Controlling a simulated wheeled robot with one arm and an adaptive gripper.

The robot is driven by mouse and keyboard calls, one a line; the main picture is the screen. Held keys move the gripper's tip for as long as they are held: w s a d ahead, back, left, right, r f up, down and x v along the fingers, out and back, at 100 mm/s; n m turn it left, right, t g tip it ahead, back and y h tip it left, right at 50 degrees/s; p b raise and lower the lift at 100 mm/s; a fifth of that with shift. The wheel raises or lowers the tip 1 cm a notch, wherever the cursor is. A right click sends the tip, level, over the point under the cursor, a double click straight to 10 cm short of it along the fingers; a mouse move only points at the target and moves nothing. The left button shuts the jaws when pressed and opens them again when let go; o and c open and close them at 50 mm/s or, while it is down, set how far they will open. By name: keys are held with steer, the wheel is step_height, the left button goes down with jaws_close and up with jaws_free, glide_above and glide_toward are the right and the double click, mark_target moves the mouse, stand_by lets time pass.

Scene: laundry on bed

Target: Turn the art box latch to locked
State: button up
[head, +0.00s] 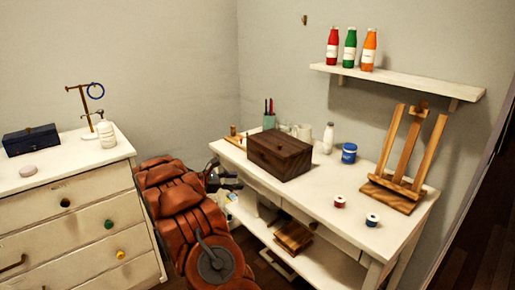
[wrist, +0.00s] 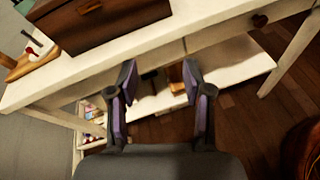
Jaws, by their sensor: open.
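A dark brown wooden box (head: 280,156), which looks like the art box, sits shut on the white table (head: 325,195) near its left end. In the wrist view its lower part (wrist: 115,24) shows at the top edge, with a small metal fitting; I cannot tell whether this is the latch or how it is turned. My gripper (head: 226,180) is at the table's left front edge, apart from the box. In the wrist view my gripper (wrist: 158,82) is open and empty, its fingers over the table's front edge and lower shelf.
A blue paint jar (head: 349,153), two small pots, a white bottle (head: 328,138) and an easel (head: 405,165) stand on the table. A wooden item (head: 295,236) lies on the lower shelf. A dresser (head: 80,205) at left holds a dark blue box (head: 31,140).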

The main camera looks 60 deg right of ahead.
mark_target(260, 153)
steer(key=shift+w+d+r+n+h+p, duration=0.3)
steer(key=shift+d+n+h+p, duration=0.8)
steer(key=shift+d, duration=2)
steer(key=shift+w+d+r+n+h+p, duration=0.35)
steer(key=shift+d+p, duration=1.35)
steer(key=shift+d, duration=1.35)
steer(key=shift+w+d+r+n+h+p, duration=0.15)
steer(key=shift+w+d+n+h+p, duration=0.45)
steer(key=shift+d+p, duration=1.65)
steer(key=shift+b+x, duration=0.85)
steer(key=shift+c, duration=0.4)
steer(key=shift+w, duration=0.15)
jaws_close()
